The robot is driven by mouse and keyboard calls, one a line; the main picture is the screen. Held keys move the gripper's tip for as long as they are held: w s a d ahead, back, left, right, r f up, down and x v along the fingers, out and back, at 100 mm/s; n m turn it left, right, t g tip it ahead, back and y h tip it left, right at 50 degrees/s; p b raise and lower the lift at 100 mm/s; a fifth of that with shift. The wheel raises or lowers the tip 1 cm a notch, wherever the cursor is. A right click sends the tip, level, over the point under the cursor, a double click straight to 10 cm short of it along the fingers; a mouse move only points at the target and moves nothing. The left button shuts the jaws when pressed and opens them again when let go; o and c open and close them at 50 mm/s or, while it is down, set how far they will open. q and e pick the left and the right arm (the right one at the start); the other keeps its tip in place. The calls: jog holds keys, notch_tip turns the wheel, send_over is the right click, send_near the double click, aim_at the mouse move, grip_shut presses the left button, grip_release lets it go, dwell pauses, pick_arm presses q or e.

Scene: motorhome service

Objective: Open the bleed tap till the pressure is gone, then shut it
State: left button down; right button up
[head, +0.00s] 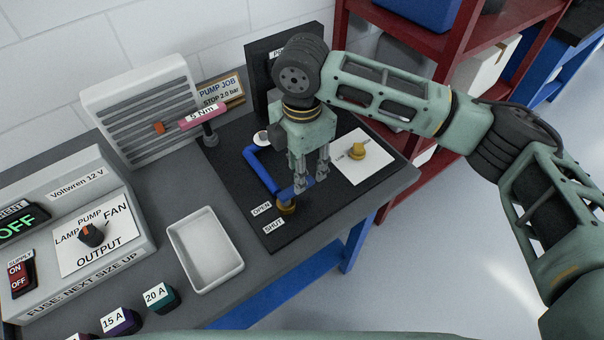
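The bleed tap (286,207) has a brass body at the front of the black board, beside the OPEN (261,209) and SHUT (273,225) labels. A short blue lever (289,192) runs from it to the right, away from both labels. My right gripper (311,183) points down at the lever's outer end, its two fingers apart with the lever at or between their tips. Whether they grip it I cannot tell. A black upright panel (259,72) stands behind; my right arm covers most of it, and no pressure reading shows. My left gripper is not in view.
A blue pipe (259,170) bends across the board to the tap. A yellow knob (357,152) sits on a white plate to the right. An empty white tray (205,250) and a power supply (75,235) stand left. A pink-headed 5 Nm tool (204,117) stands behind.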

jog(key=shift+f+p, duration=0.35)
jog(key=shift+f, duration=1.95)
jog(key=shift+c, duration=0.4)
grip_shut()
